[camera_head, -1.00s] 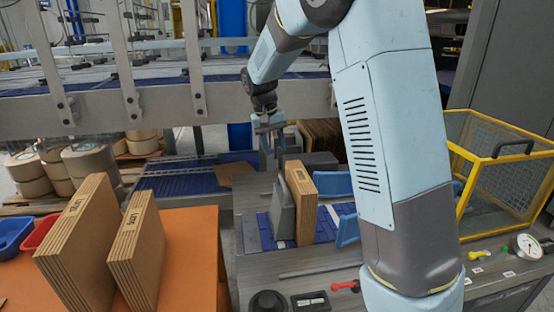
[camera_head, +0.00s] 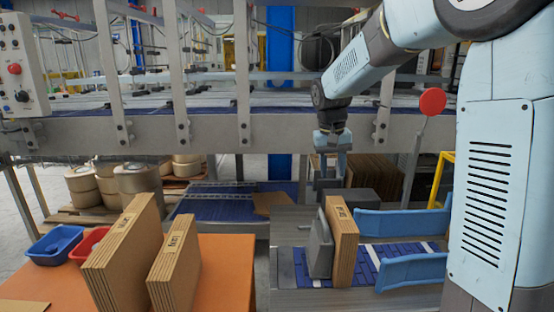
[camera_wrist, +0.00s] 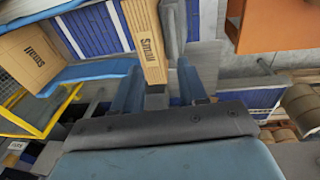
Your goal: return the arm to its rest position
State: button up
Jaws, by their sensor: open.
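My gripper (camera_head: 330,186) hangs with its fingers down, just above and behind a stack of flat cardboard cases in the head view. In the wrist view its two blue-grey fingers (camera_wrist: 158,92) stand apart. The upright cardboard stack (camera_head: 343,245) stands on a blue slatted conveyor bed, against a grey plate (camera_head: 320,250). The stack (camera_wrist: 146,42) and the plate (camera_wrist: 172,22) also show beyond the fingertips in the wrist view. The stack's near end appears between the fingers in that picture, but I cannot tell whether they touch. My arm rises to the right.
Blue guide rails (camera_head: 405,222) flank the conveyor at right. A red disc on a post (camera_head: 432,101) stands near my arm. A grey machine beam (camera_head: 280,132) crosses behind the gripper. Two cardboard stacks (camera_head: 130,255) stand on an orange table (camera_head: 222,275) at left.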

jog(key=s+d+r+t, duration=0.1)
jog(key=s+d, duration=0.1)
jog(key=s, duration=0.7)
jog(key=s+d+r+t, duration=0.1)
jog(key=s+d+t, duration=0.1)
jog(key=s, duration=0.8)
jog(key=s+d+r+t+y, duration=0.1)
jog(key=s+d, duration=0.1)
jog(key=s, duration=0.7)
jog(key=shift+s+d+r+t, duration=0.2)
jog(key=shift+d+r+t, duration=0.2)
